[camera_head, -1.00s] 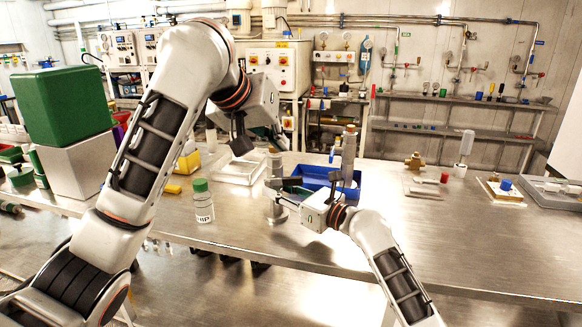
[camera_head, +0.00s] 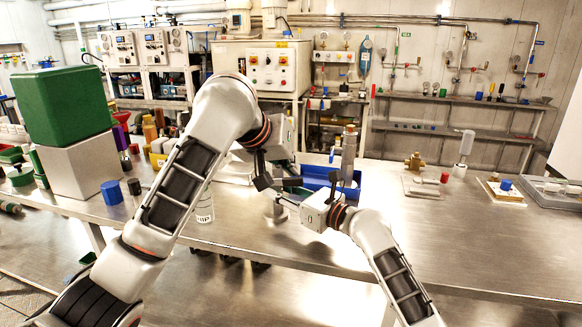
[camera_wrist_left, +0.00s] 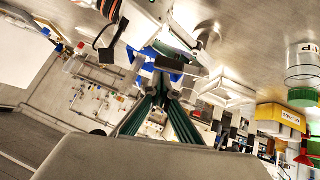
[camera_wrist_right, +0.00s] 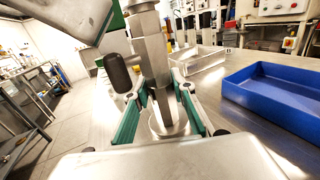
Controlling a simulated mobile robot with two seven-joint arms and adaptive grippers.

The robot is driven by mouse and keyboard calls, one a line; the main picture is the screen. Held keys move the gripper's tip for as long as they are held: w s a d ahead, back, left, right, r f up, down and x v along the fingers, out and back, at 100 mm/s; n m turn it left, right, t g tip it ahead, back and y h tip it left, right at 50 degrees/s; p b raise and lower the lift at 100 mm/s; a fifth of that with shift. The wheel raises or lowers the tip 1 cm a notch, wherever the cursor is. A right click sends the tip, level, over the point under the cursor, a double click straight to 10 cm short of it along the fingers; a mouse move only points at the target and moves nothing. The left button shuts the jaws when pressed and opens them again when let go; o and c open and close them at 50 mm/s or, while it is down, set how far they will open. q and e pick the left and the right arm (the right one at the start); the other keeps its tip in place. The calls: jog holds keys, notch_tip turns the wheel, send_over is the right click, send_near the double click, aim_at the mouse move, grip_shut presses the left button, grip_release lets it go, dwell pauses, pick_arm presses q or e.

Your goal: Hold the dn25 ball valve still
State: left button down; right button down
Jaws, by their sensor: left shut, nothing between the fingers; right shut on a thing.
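The dn25 ball valve appears to be the upright grey metal fitting (camera_wrist_right: 152,50) with a hexagonal body and a black-gripped handle (camera_wrist_right: 118,72), in the right wrist view. My right gripper (camera_wrist_right: 158,90) is shut on it, one green finger on each side. In the head view the fitting's lower end (camera_head: 275,209) shows beside the right gripper (camera_head: 292,196); its upper part is hidden behind my left gripper (camera_head: 267,180). The left gripper is shut and empty, close above the right one. Its fingers come together in the left wrist view (camera_wrist_left: 163,88). I cannot tell whether it touches the fitting.
A blue tray (camera_wrist_right: 290,88) stands just behind the grippers. A brass fitting (camera_head: 414,161) rests on a plate to the right. The table front right is clear.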

pick_arm(q)
jog(key=shift+s+d+f+m+y, duration=0.15)
jog(key=shift+d+f+y, duration=0.1)
jog(key=shift+d+f, duration=0.15)
jog(key=shift+s+d+f+m+y, duration=0.15)
jog(key=shift+d+f+y, duration=0.1)
jog(key=shift+f, duration=0.2)
jog(key=shift+r, duration=0.1)
jog(key=s+a+r, duration=0.1)
jog(key=s+r, duration=0.2)
jog(key=r, duration=0.3)
jog(key=s+a+r, duration=0.1)
jog(key=s+r, duration=0.2)
jog(key=r, duration=0.3)
jog(key=shift+s+a+r, duration=0.25)
jog(key=shift+s, duration=0.05)
